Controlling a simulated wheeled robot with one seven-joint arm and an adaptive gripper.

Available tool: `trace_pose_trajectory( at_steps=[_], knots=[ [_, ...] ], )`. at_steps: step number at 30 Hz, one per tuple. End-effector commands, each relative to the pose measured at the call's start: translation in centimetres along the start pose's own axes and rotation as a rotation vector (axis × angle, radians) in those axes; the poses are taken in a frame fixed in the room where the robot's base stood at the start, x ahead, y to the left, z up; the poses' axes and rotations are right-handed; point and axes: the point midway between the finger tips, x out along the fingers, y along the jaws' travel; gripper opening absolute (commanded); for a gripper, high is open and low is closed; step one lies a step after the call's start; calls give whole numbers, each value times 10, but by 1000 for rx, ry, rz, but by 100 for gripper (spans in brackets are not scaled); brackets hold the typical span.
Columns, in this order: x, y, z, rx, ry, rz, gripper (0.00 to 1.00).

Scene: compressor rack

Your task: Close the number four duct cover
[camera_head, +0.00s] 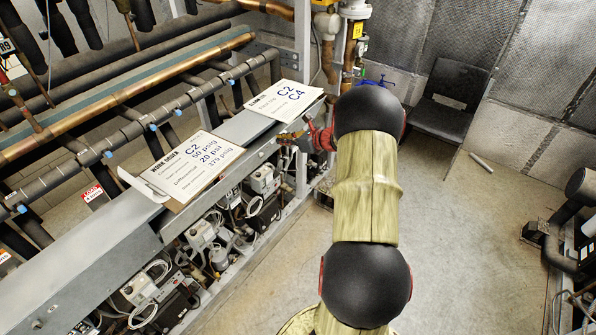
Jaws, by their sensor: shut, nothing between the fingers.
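A long grey metal duct (75,264) runs from the lower left to the upper middle in the head view. Its cover is in sections, with a step between sections near the nearer work order sheet. No number four shows on any cover, and I cannot tell which section it is or how far it stands open. My gripper (291,137) is the red part by the far end of the duct, to the left of my black arm joint. It looks shut and empty. My arm hides part of it, and I cannot tell whether it touches the duct.
Two work order sheets, a nearer one (193,166) and a farther one (285,99), lie on the duct. Compressor parts (203,235) sit beneath it. Pipes run along the left. A black chair (447,103) stands at the back, and the floor (470,220) at right is mostly clear.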

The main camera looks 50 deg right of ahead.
Motion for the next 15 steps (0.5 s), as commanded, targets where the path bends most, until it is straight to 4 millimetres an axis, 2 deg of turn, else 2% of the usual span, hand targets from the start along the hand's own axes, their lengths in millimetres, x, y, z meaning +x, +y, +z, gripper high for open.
trace_pose_trajectory(
  at_steps=[1, 3, 11, 15],
  knots=[
    [2, 2, 12, -3, 35, 4, 0],
    [6, 2, 17, -1, 82, 4, 0],
    [22, 2, 30, 0, 226, 4, 0],
    [29, 2, 34, 3, 221, 4, 0]
  ],
)
